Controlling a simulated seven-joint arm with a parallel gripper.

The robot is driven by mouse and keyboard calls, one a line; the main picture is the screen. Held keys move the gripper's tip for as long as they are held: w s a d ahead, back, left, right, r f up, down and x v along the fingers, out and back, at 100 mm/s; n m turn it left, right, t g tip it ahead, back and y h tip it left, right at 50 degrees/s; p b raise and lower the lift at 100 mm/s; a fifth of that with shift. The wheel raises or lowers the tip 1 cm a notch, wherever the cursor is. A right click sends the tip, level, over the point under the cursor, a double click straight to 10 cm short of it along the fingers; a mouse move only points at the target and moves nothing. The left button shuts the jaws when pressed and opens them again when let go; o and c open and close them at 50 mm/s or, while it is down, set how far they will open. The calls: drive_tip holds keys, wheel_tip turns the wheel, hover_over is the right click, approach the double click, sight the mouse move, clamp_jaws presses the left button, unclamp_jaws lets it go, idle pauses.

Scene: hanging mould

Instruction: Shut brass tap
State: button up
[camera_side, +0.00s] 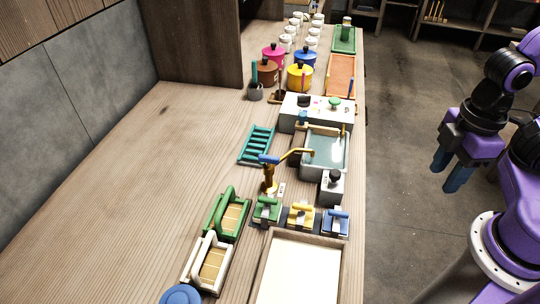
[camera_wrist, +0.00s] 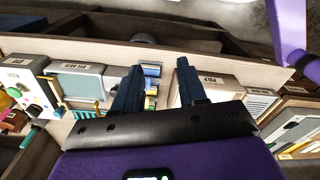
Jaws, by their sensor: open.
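The brass tap (camera_side: 270,178) stands upright on the bench in the side view, left of a grey vat (camera_side: 347,150). Its spout reaches right, over the vat. I cannot tell whether water runs from the spout. My gripper (camera_side: 449,176) is open and empty, high at the right, off the bench's edge and well apart from the tap.
A teal rack (camera_side: 257,145) lies left of the vat, and a grey box (camera_side: 332,187) stands at its front. Green, yellow and blue clamp-like pieces (camera_side: 301,215) line up nearer. Coloured pots (camera_side: 300,76) stand behind. The bench's left side is clear.

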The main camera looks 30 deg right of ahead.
drive_tip(key=w+a+r+m, duration=0.1)
drive_tip(key=w+a+r, duration=0.1)
drive_tip(key=w+a, duration=0.55)
drive_tip(key=w+a+r+m, duration=0.15)
drive_tip(key=w+a, duration=0.35)
drive_tip(key=w, duration=0.5)
drive_tip(key=m, duration=0.1)
approach(269, 156)
drive_tip(key=f, duration=0.8)
drive_tip(key=shift+a+f, duration=0.2)
drive_tip(key=shift+f, duration=0.15)
drive_tip(key=shift+c, duration=0.3)
clamp_jaws()
